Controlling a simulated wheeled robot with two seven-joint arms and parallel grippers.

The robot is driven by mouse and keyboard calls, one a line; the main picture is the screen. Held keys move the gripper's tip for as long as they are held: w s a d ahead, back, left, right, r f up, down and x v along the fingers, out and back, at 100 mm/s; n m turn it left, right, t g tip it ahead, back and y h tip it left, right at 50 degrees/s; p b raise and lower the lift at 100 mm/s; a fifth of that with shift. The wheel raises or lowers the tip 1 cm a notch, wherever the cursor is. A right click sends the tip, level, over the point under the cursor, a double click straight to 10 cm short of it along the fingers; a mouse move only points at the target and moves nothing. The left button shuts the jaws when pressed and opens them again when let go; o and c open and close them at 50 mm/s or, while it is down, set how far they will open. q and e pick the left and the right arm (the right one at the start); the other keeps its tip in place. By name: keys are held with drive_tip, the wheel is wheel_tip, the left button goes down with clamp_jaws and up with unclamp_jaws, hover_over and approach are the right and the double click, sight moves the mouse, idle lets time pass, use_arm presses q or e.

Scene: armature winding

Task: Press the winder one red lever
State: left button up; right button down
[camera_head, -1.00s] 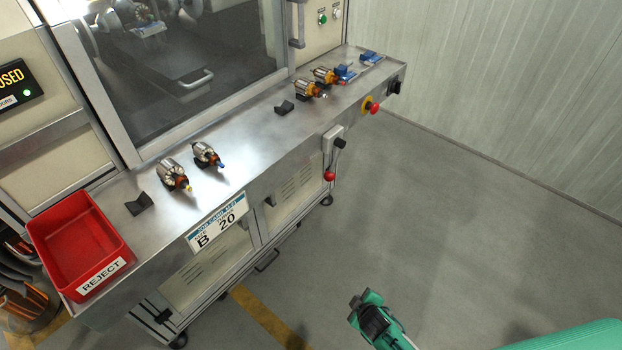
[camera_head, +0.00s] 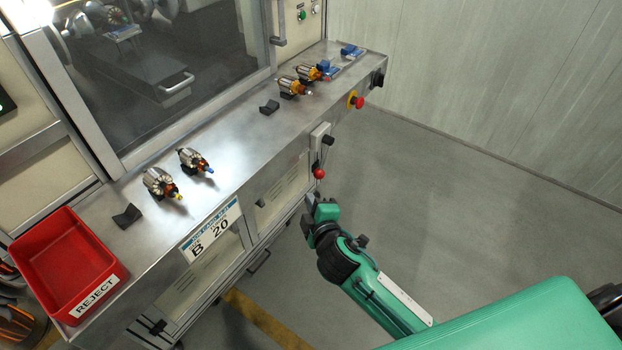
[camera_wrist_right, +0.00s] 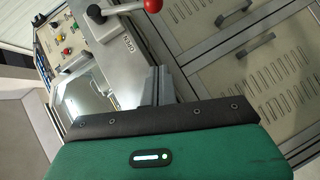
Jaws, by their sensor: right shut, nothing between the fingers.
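The red lever's ball knob (camera_head: 319,173) hangs at the front of the machine bench, below a light bracket with a black knob (camera_head: 328,140). In the right wrist view the red ball (camera_wrist_right: 153,5) shows at the top edge, on a metal rod. My right gripper (camera_head: 313,197) is just below and slightly left of the red knob in the head view. It is shut and empty. In the right wrist view its fingers (camera_wrist_right: 158,88) point toward the lever bracket, with the ball above them. I cannot tell whether they touch it. My left gripper is not in view.
A red stop button (camera_head: 357,102) sits on the bench front to the right of the lever. Several armatures (camera_head: 160,183) rest on the bench top. A red reject bin (camera_head: 68,262) stands at its left end. The floor (camera_head: 470,200) to the right is clear.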

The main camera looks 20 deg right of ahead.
sight(324, 158)
drive_tip(key=w+d+f+p, duration=0.1)
drive_tip(key=w+f, duration=0.1)
drive_tip(key=w, duration=0.3)
drive_tip(key=w+d+f+p, duration=0.1)
drive_tip(key=w+d+f, duration=0.1)
drive_tip(key=w, duration=0.3)
drive_tip(key=shift+w+d+p, duration=0.2)
drive_tip(key=shift+d+p, duration=0.05)
drive_tip(key=shift+p, duration=0.1)
idle(0.3)
